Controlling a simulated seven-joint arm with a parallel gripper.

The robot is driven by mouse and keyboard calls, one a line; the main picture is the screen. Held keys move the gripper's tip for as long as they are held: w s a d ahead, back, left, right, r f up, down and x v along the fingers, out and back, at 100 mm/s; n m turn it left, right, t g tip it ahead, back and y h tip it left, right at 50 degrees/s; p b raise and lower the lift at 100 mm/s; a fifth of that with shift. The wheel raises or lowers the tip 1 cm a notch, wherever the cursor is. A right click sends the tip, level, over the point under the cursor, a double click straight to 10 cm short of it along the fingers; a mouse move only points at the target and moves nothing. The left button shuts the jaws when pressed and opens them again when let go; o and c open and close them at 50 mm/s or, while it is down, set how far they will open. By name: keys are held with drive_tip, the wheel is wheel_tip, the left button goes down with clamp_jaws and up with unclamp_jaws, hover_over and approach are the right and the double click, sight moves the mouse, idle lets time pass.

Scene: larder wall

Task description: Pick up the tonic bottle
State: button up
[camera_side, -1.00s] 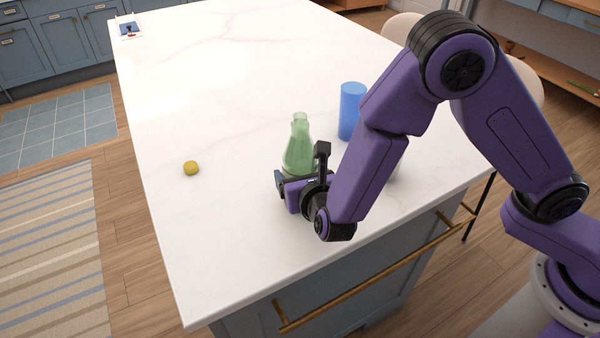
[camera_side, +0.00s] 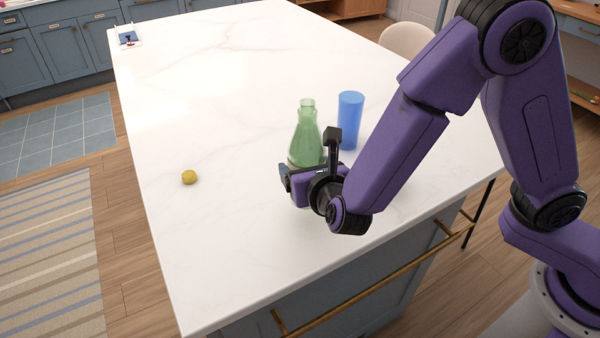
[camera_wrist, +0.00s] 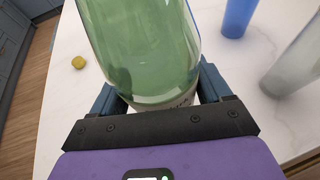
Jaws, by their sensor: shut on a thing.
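The tonic bottle (camera_side: 306,138) is a green, see-through bottle with a narrow neck and a pale label low down. It is upright in the side view and looks slightly raised off the white counter, though its base is partly hidden by my gripper. My gripper (camera_side: 301,180) is shut on the lower part of the bottle. In the wrist view the bottle (camera_wrist: 145,45) fills the upper middle, with a dark finger on each side of it; its neck is out of frame.
A blue cup (camera_side: 350,120) stands behind and right of the bottle. A greyish clear glass (camera_wrist: 297,65) stands at the right in the wrist view. A small yellow ball (camera_side: 189,177) lies to the left. The white counter (camera_side: 230,230) is clear around the front left.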

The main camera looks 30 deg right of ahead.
sight(324, 156)
drive_tip(key=s+r, duration=0.1)
drive_tip(key=s+d+r, duration=0.1)
drive_tip(key=r, duration=0.1)
drive_tip(key=s+d+r, duration=0.1)
drive_tip(key=shift+s+r, duration=0.1)
drive_tip(key=shift+r, duration=0.05)
drive_tip(key=s+d+r, duration=0.3)
drive_tip(key=s, duration=0.3)
drive_tip(key=shift+d+r, duration=0.15)
drive_tip(key=shift+d, duration=0.25)
drive_tip(key=shift+s+d+r, duration=0.2)
drive_tip(key=shift+s+d, duration=0.15)
drive_tip(key=shift+s, duration=0.25)
idle(0.4)
drive_tip(key=shift+w, duration=0.1)
drive_tip(key=d+r+x, duration=0.1)
drive_tip(key=r+x, duration=0.1)
drive_tip(key=x, duration=0.8)
drive_tip(key=w+d+r+x, duration=0.1)
drive_tip(key=r+x, duration=0.1)
drive_tip(key=x, duration=0.9)
drive_tip(key=shift+w+r, duration=0.2)
drive_tip(key=shift+w, duration=0.4)
drive_tip(key=shift+d, duration=0.15)
